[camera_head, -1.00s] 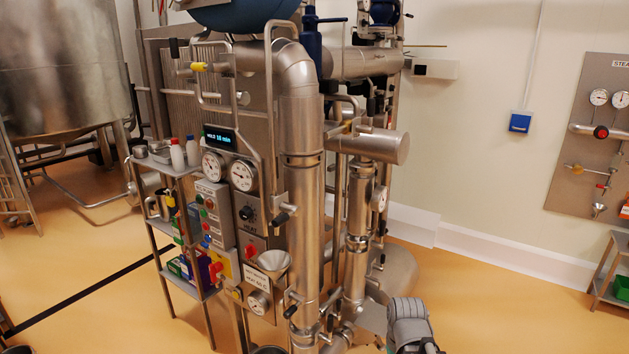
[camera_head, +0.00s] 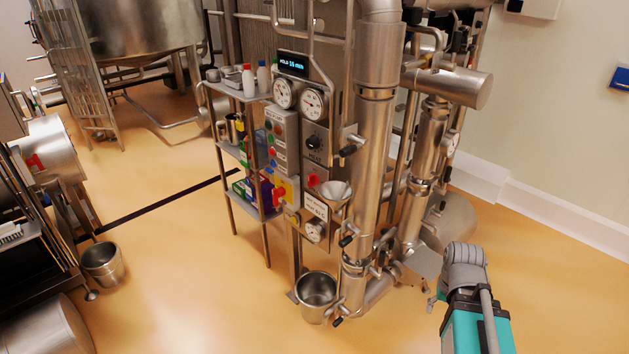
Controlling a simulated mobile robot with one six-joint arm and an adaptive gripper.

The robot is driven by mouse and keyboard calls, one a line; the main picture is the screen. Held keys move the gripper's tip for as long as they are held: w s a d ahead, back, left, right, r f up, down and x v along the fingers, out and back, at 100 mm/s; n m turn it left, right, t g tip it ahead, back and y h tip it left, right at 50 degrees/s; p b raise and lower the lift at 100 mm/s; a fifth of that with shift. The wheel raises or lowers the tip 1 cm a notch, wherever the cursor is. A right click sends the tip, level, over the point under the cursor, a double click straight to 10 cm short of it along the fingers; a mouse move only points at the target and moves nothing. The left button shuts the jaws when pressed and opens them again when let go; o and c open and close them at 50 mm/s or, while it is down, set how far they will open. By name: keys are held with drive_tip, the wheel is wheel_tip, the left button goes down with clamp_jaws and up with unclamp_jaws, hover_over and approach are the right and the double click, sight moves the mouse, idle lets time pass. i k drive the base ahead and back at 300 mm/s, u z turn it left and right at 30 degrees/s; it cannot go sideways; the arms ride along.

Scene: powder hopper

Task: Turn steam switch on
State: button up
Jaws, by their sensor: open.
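No switch with a readable steam label shows now. The steel machine's control column carries a black rotary knob (camera_head: 314,142) with a small unreadable label under it, and a red switch (camera_head: 313,180) below that. A grey button box (camera_head: 282,140) with several coloured buttons is to its left, above a red handle on a yellow plate (camera_head: 283,191). My arm shows at the lower right, a grey joint above a teal link, apart from the control column. My gripper cannot be made out.
A shelf rack (camera_head: 250,150) with bottles and boxes stands left of the column. A steel bucket (camera_head: 317,292) is on the floor at the machine's foot, another bucket (camera_head: 103,262) at the left. The floor between them and at the lower right is open.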

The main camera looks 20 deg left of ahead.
sight(313, 178)
drive_tip(key=z, duration=0.5)
drive_tip(key=k, duration=1)
drive_tip(key=u, duration=0.75)
drive_tip(key=i, duration=0.55)
drive_tip(key=u, duration=0.05)
